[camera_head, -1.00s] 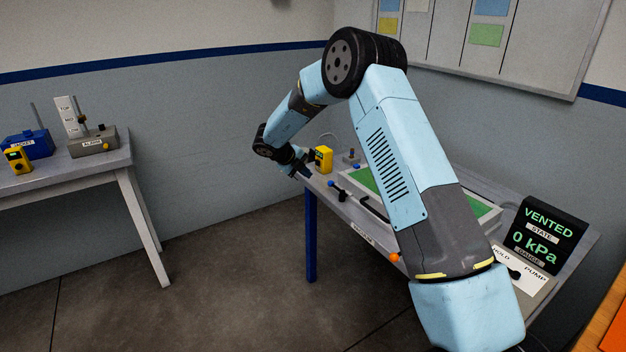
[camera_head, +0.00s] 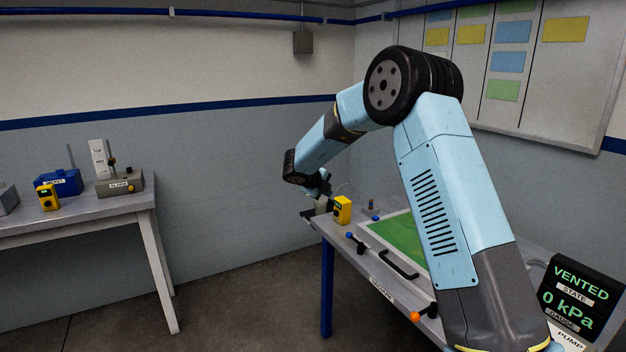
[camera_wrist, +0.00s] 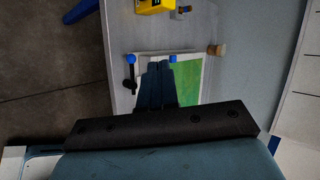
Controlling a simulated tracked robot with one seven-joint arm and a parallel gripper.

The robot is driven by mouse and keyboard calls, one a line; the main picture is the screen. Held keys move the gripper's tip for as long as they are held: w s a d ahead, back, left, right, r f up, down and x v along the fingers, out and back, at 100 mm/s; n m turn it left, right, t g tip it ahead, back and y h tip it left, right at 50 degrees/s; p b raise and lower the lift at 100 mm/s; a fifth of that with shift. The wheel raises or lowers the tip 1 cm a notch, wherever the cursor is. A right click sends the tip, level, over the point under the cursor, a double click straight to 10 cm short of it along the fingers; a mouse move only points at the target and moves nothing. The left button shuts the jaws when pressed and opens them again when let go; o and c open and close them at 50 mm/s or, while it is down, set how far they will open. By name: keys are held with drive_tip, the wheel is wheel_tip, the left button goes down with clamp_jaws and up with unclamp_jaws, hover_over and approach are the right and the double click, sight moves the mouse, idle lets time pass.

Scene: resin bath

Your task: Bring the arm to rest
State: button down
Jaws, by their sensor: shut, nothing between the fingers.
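My arm (camera_head: 435,190) is light blue and dark grey. It rises from the lower right in the head view, bends at a black elbow, and reaches down to the left. My gripper (camera_head: 320,203) is small there, at the far left end of the vacuum table (camera_head: 385,290), beside a yellow box (camera_head: 342,210). In the wrist view my gripper (camera_wrist: 158,66) has its two fingers together with nothing between them. They appear over the table's framed green panel (camera_wrist: 186,85). Whether they touch anything cannot be told.
A display (camera_head: 578,295) reads "VENTED" and "0 kPa". A black handle (camera_head: 392,264) and an orange knob (camera_head: 414,316) are at the table's front. A second table (camera_head: 90,212) at left holds several devices. Bare floor (camera_head: 235,310) lies between the tables. A wall board hangs behind.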

drive_tip(key=s+d+r+n+t+y, duration=0.1)
drive_tip(key=s+r+n+t+y, duration=0.3)
drive_tip(key=r, duration=0.7)
drive_tip(key=s+d+r+n+t+y, duration=0.15)
drive_tip(key=s+r+n, duration=0.25)
drive_tip(key=r+n, duration=0.5)
drive_tip(key=s+r+n+y, duration=0.3)
drive_tip(key=s+r, duration=0.3)
drive_tip(key=s, duration=0.2)
drive_tip(key=s+d+f+n+g+h, duration=0.1)
drive_tip(key=s+d, duration=0.4)
drive_tip(key=s, duration=0.7)
drive_tip(key=s+d+f+n+g, duration=0.4)
drive_tip(key=s+d+f+n, duration=0.1)
drive_tip(key=s, duration=0.8)
drive_tip(key=s+d+f+n+g+h, duration=0.1)
drive_tip(key=s+d+f+n+g, duration=0.2)
drive_tip(key=s, duration=0.9)
drive_tip(key=d+n, duration=0.1)
drive_tip(key=d, duration=0.2)
drive_tip(key=shift+s+f+n+h, duration=0.15)
drive_tip(key=shift+s+n+h, duration=0.15)
drive_tip(key=shift+s+h, duration=0.1)
drive_tip(key=shift+w+d, duration=0.1)
drive_tip(key=shift+w, duration=0.05)
